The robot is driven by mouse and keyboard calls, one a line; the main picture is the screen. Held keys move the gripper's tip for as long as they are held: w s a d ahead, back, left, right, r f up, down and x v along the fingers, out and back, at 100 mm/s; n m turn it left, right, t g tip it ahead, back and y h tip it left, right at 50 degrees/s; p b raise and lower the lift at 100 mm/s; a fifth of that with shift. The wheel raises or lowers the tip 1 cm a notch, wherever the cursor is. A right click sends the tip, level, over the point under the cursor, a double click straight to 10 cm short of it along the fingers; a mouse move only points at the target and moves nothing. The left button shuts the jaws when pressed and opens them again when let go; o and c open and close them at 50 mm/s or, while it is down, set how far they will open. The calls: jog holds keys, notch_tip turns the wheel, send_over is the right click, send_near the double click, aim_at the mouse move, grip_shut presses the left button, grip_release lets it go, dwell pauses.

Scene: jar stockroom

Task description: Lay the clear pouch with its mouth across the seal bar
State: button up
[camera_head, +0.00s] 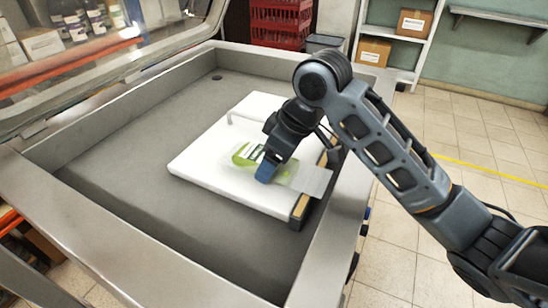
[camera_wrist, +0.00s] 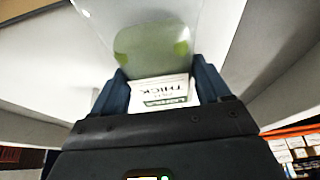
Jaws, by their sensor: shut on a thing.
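The clear pouch (camera_head: 285,174), with green contents and a white label, is over the white plate in the open chamber. My gripper (camera_head: 266,172), with blue fingertips, comes down from above and is shut on the pouch. The pouch's clear, empty end points right and overlaps the seal bar (camera_head: 301,208), a tan and black strip along the plate's right edge. I cannot tell if that end touches the bar. In the wrist view the pouch (camera_wrist: 155,35) extends beyond my gripper (camera_wrist: 160,92), with its printed label between the two fingers.
The white plate (camera_head: 205,165) lies on the grey chamber floor (camera_head: 120,165), with a thin raised bar at its back. A metal rim (camera_head: 345,225) surrounds the chamber. The clear lid (camera_head: 110,50) stands open at the left. Red crates (camera_head: 280,22) and shelves are behind.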

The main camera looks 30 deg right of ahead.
aim_at(294, 167)
jog(key=o, duration=1.3)
jog(key=v, duration=1.2)
jog(key=shift+r, duration=0.1)
